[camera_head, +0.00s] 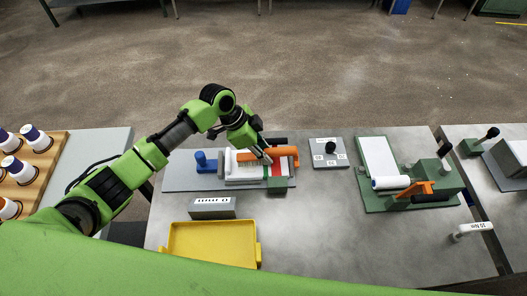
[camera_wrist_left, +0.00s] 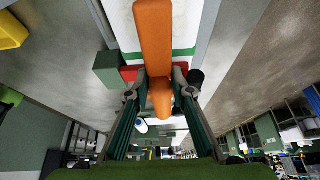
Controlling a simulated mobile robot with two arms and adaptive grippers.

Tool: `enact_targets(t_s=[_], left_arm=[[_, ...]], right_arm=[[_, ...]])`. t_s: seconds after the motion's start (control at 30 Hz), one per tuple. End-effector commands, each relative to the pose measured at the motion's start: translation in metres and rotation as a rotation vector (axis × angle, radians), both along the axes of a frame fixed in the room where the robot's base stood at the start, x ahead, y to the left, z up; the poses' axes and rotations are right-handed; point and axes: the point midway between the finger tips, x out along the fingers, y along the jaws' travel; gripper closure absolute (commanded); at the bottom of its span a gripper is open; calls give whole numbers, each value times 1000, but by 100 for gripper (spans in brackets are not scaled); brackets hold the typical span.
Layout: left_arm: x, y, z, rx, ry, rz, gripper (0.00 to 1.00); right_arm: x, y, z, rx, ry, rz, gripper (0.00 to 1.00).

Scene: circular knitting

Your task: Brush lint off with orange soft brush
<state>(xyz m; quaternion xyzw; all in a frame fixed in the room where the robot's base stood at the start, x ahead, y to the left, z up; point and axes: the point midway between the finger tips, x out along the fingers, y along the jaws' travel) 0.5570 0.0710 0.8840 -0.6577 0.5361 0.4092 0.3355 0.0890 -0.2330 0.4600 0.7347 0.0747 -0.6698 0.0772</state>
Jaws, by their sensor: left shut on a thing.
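My left gripper (camera_head: 265,156) is shut on the orange brush (camera_head: 285,152). The brush lies over the right part of a grey fixture (camera_head: 180,184) on the table. In the left wrist view the brush (camera_wrist_left: 153,35) runs between the fingers of my left gripper (camera_wrist_left: 159,85), its long end pointing away. A white piece (camera_head: 243,170) with a red strip (camera_head: 276,169) beside it lies under the brush and gripper. I cannot tell whether the bristles touch it, and no lint can be made out. My right gripper is not in view.
A blue knob (camera_head: 205,162) stands left of the white piece. A yellow tray (camera_head: 212,242) and a grey labelled block (camera_head: 213,208) are in front. A switch plate (camera_head: 330,153) and a green roller device (camera_head: 410,190) stand right. The table's front middle is clear.

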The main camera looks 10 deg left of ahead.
Motion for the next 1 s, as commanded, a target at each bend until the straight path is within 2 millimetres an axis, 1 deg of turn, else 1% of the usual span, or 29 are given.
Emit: enact_targets(t_s=[0.17,0.3,0.33,0.47,0.7,1.0], left_arm=[[-2,8,0,0,1,2,100],[-4,22,0,0,1,2,100],[-5,22,-1,-1,0,1,100],[-4,19,-1,0,0,0,100],[-1,1,-1,-1,0,-1,100],[0,0,-1,-1,0,0,100]], right_arm=[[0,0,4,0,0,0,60],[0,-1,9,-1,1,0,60],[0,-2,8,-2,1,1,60],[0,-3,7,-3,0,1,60],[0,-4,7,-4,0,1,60],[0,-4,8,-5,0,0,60]])
